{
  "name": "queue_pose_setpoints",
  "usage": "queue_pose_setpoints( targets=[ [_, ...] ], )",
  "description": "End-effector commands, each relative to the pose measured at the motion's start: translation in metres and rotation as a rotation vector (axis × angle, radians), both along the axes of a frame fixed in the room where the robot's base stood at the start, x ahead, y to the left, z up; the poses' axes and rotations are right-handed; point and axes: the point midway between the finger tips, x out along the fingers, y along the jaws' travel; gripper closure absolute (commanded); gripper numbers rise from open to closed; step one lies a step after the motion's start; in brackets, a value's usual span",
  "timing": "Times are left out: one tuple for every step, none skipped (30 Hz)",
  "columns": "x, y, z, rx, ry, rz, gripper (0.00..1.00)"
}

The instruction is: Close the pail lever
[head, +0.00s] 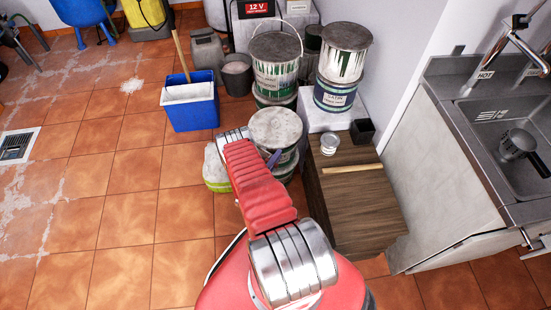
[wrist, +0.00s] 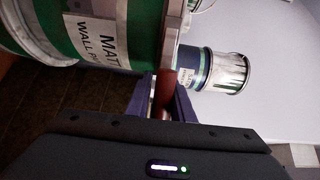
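The paint pail with a pale lid (head: 275,127) stands on the floor in the head view, just past the end of my arm. In the wrist view it looms large at the left, green with a white wall paint label (wrist: 97,32). A grey strip with a red-brown end, seemingly the lever (wrist: 166,88), stands out from the pail's edge. My gripper (wrist: 165,95) has its two dark purple fingers on either side of this end. Whether they press on it is unclear. In the head view only a purple bit of my gripper (head: 273,158) shows beside the pail.
A wooden box (head: 350,205) with a small can and a stick lies to the right. A blue bucket (head: 190,104) stands left.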

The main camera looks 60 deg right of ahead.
Motion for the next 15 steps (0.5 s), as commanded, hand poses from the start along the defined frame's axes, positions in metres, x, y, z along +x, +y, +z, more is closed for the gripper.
queue_pose_setpoints(
  targets=[
    [-0.0028,0.0013,-0.0023,0.004,0.004,-0.002,0.78],
    [-0.0025,0.0012,-0.0021,0.004,0.004,-0.001,0.76],
    [-0.0015,0.0014,-0.0016,0.003,0.004,0.0,0.73],
    [-0.001,0.0014,-0.0013,0.002,0.003,0.001,0.71],
    [-0.0007,0.0013,-0.0009,0.001,0.003,0.001,0.69],
    [-0.0001,0.0013,-0.0005,0.0,0.002,0.002,0.66],
    [0.0001,0.0012,-0.0003,0.0,0.002,0.002,0.65],
    [0.0004,0.0011,0.0,-0.001,0.002,0.003,0.65],
    [0.0008,0.0011,0.0002,-0.002,0.001,0.003,0.65],
    [0.0009,0.0011,0.0004,-0.002,0.001,0.003,0.65],
    [0.0011,0.001,0.0006,-0.002,0.001,0.004,0.65],
    [0.0013,0.001,0.0007,-0.003,0.001,0.004,0.65],
    [0.0015,0.0011,0.0009,-0.003,0.001,0.004,0.65],
    [0.0017,0.0014,0.001,-0.003,0.001,0.004,0.65],
    [0.0017,0.002,0.001,-0.003,0.0,0.005,0.65]
  ],
)
